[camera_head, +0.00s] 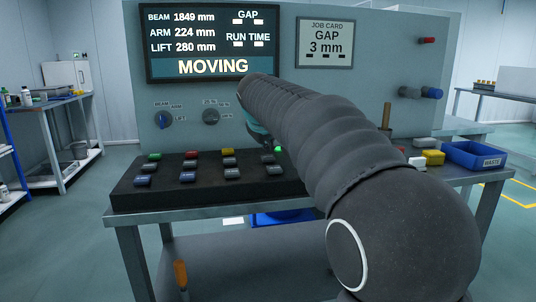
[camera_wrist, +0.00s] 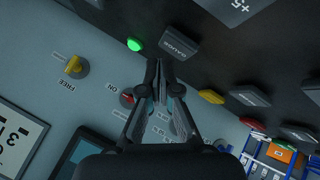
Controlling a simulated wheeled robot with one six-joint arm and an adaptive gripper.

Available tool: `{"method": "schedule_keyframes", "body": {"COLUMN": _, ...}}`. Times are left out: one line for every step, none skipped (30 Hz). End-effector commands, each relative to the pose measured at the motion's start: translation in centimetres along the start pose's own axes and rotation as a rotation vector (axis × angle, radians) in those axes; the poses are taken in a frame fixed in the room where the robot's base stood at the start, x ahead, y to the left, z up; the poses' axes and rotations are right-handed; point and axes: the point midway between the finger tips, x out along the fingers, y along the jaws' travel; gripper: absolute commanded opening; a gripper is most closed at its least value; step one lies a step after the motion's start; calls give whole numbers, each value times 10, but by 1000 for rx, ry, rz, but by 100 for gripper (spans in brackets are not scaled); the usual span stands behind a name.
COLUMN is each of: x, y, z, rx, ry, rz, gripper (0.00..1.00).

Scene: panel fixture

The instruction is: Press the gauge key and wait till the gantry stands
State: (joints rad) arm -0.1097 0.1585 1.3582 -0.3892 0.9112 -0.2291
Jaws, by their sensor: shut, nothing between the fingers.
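The dark gauge key (camera_wrist: 181,46) is on the black key panel in the wrist view, beside a lit green lamp (camera_wrist: 134,44). My gripper (camera_wrist: 161,66) is shut and empty, its fingertips at the key's near edge. I cannot tell whether they touch it. In the camera_head view the arm hides the gauge key and most of the gripper; the green lamp (camera_head: 278,149) shows. The display (camera_head: 212,44) reads MOVING, with beam 1849 mm, arm 224 mm and lift 280 mm. Gap and run time show only dashes. The gantry itself is not seen.
The key panel (camera_head: 200,199) carries several other keys in rows. A job card (camera_head: 325,44) reads gap 3 mm. A blue waste bin (camera_head: 478,156) and a yellow block (camera_head: 433,157) are at the right.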

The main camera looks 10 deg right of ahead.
Motion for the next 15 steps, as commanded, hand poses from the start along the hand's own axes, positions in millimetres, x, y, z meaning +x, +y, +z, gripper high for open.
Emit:
{"method": "schedule_keyframes", "body": {"x": -1, "y": 1, "z": -1, "rx": 0, "ry": 0, "rz": 0, "gripper": 0}}
{"method": "schedule_keyframes", "body": {"x": -1, "y": 0, "z": 0, "rx": 0, "ry": 0, "rz": 0, "gripper": 0}}
{"method": "schedule_keyframes", "body": {"x": 0, "y": 0, "z": 0, "rx": 0, "ry": 0, "rz": 0, "gripper": 0}}
{"method": "schedule_keyframes", "body": {"x": 0, "y": 0, "z": 0, "rx": 0, "ry": 0, "rz": 0, "gripper": 0}}
{"method": "schedule_keyframes", "body": {"x": 0, "y": 0, "z": 0, "rx": 0, "ry": 0, "rz": 0, "gripper": 0}}
{"method": "schedule_keyframes", "body": {"x": 0, "y": 0, "z": 0, "rx": 0, "ry": 0, "rz": 0, "gripper": 0}}
{"method": "schedule_keyframes", "body": {"x": 0, "y": 0, "z": 0, "rx": 0, "ry": 0, "rz": 0, "gripper": 0}}
{"method": "schedule_keyframes", "body": {"x": 0, "y": 0, "z": 0, "rx": 0, "ry": 0, "rz": 0, "gripper": 0}}
{"method": "schedule_keyframes", "body": {"x": -1, "y": 0, "z": 0, "rx": 0, "ry": 0, "rz": 0, "gripper": 0}}
{"method": "schedule_keyframes", "body": {"x": -1, "y": 1, "z": -1, "rx": 0, "ry": 0, "rz": 0, "gripper": 0}}
{"method": "schedule_keyframes", "body": {"x": -2, "y": 1, "z": -1, "rx": 0, "ry": 0, "rz": 0, "gripper": 0}}
{"method": "schedule_keyframes", "body": {"x": -3, "y": 2, "z": -2, "rx": 0, "ry": 0, "rz": 0, "gripper": 0}}
{"method": "schedule_keyframes", "body": {"x": -5, "y": 3, "z": -4, "rx": 0, "ry": 1, "rz": 0, "gripper": 0}}
{"method": "schedule_keyframes", "body": {"x": -6, "y": 5, "z": -5, "rx": 0, "ry": 1, "rz": 0, "gripper": 0}}
{"method": "schedule_keyframes", "body": {"x": -9, "y": 6, "z": -6, "rx": 0, "ry": 1, "rz": 0, "gripper": 0}}
